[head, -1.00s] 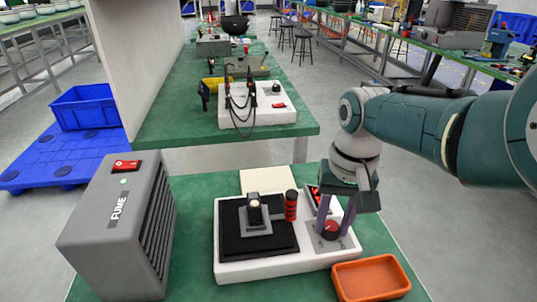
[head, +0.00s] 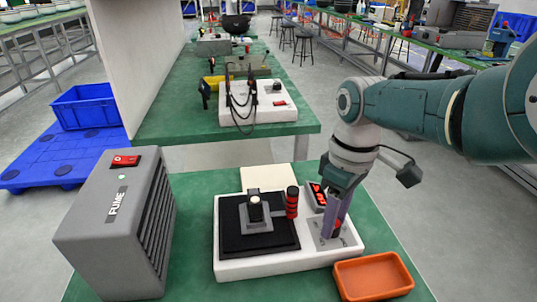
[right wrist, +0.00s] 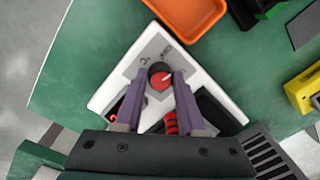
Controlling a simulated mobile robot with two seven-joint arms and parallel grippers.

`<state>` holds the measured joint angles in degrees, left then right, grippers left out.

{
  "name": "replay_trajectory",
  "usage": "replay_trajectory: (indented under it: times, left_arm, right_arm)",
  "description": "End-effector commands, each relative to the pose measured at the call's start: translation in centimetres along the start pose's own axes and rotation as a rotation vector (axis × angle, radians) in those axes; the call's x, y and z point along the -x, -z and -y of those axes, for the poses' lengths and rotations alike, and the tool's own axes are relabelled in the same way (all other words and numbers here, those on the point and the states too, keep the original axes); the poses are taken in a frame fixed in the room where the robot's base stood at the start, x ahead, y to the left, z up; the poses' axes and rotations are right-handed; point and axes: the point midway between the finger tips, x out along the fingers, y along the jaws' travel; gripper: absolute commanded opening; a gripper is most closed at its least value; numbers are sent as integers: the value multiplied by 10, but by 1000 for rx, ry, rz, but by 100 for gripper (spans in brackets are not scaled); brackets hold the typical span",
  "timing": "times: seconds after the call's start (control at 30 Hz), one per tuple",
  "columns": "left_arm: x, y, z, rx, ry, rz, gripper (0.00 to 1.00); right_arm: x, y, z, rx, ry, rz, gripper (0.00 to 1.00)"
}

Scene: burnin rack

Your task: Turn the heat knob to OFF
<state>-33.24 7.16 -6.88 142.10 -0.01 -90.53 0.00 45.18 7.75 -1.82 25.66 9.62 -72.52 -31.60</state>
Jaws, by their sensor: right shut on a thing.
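The heat knob (right wrist: 160,76) is a round dark knob with a red top and a pale pointer line. It sits on a grey plate (right wrist: 147,53) at the right end of the white station base (head: 262,269) in the head view. My right gripper (right wrist: 161,74) points down with its purple fingers on both sides of the knob, shut on it. In the head view the right gripper (head: 334,230) hides most of the knob. The plate's markings are too small to read. My left gripper is in neither view.
An orange tray (head: 372,277) lies just right of the base. A black pad with a small stand (head: 256,215) and a red-ringed black post (head: 292,201) stand left of the knob. A red-lit display (head: 317,194) is behind it. A grey FUME box (head: 112,230) stands left.

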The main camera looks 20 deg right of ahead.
Motion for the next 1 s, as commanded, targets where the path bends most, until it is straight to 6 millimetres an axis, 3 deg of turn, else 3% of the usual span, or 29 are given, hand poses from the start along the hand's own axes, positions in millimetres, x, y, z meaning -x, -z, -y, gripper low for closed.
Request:
replay_trajectory:
  times: [0.6, 1.0]
  left_arm:
    - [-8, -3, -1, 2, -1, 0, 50]
    - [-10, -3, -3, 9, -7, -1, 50]
  right_arm:
    - [0, 1, -1, 540, 1, 27, 0]
    - [0, 1, -1, 709, 1, 35, 0]
